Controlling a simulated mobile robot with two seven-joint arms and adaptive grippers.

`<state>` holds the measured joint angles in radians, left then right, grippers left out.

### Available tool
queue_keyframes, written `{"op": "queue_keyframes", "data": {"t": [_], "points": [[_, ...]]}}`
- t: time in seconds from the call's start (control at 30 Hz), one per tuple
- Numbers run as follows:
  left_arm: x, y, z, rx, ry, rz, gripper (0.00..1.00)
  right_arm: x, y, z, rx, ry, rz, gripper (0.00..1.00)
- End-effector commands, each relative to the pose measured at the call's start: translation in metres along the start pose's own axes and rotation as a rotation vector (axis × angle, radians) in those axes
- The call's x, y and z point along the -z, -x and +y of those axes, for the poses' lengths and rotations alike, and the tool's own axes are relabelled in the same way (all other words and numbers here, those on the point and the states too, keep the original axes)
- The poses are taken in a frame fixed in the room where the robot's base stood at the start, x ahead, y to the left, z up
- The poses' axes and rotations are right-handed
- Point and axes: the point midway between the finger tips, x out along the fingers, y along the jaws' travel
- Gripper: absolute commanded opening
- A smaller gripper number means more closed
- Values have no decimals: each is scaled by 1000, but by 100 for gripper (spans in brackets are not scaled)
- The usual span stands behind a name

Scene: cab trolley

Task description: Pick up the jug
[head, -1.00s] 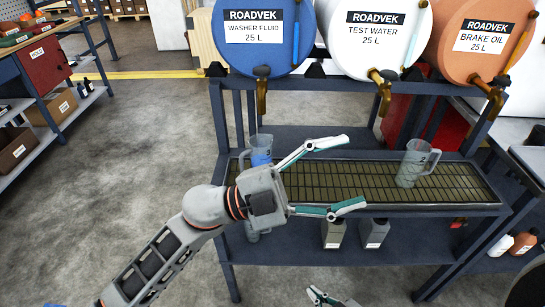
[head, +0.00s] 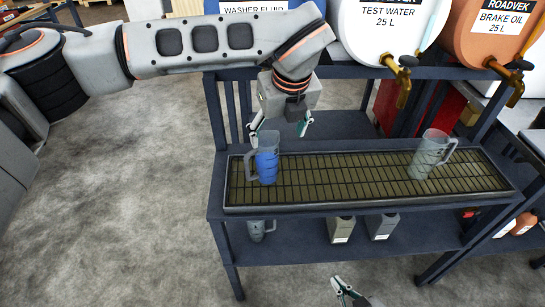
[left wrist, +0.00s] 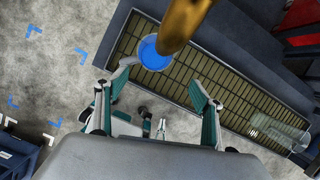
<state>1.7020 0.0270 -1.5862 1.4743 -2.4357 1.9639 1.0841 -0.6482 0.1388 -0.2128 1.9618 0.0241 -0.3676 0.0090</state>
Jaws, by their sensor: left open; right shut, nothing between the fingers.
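A clear jug with blue liquid (head: 267,165) stands upright at the left end of the drip grate (head: 340,180), its handle to the left. In the left wrist view this jug (left wrist: 153,58) is seen from above, beyond the fingertips. My left gripper (head: 281,124) is open and points down just above and behind the jug; contact cannot be told. Its spread fingers (left wrist: 148,88) show empty in the wrist view. A second, empty-looking jug (head: 428,158) stands at the grate's right end. My right gripper (head: 340,283) is low at the bottom edge, shut and empty.
A brass tap (left wrist: 183,22) hangs close over the blue-filled jug. Drums line the rack top, including test water (head: 385,30) and brake oil (head: 490,35). The lower shelf holds another jug (head: 257,230) and grey bottles (head: 340,229). The grate's middle is clear.

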Motion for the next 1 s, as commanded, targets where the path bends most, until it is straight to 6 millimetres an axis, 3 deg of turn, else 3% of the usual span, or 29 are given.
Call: {"op": "queue_keyframes", "data": {"t": [0.13, 0.73, 1.0], "points": [[-18, 4, 8, -32, 38, -59, 68, 0, 0, 0, 0, 0, 0, 0], [-24, -64, 18, -31, 39, -56, 68, 8, 4, 2, -2, 1, 4, 0], [-25, -71, 18, -29, 37, -59, 68, 8, 4, 2, -2, 1, 4, 0]]}}
